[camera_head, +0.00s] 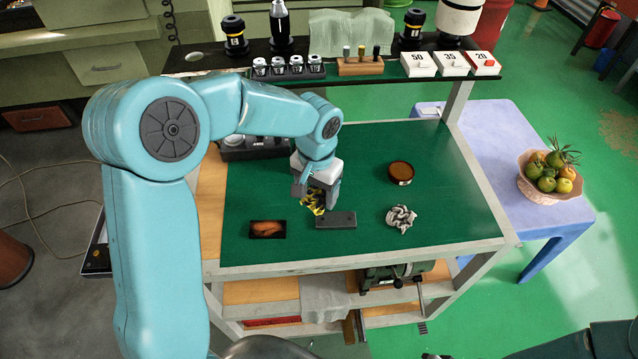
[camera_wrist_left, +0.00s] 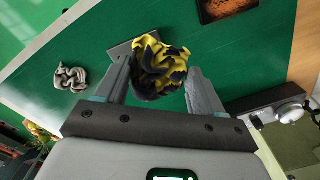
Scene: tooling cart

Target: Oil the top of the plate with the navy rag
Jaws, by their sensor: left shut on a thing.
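My left gripper (camera_head: 322,196) is shut on a crumpled rag (camera_head: 311,203), yellow with dark navy-looking patches. In the left wrist view the rag (camera_wrist_left: 158,68) bunches between the two fingers of the gripper (camera_wrist_left: 163,85). The plate (camera_head: 335,220), a flat grey rectangle, lies on the green mat just beyond the fingertips. In the left wrist view the plate (camera_wrist_left: 121,50) is partly hidden behind the rag; I cannot tell whether they touch. My right gripper is not in view.
A round brown-topped tin (camera_head: 400,172) stands behind. A shelf (camera_head: 390,72) of tools and numbered boxes spans the back.

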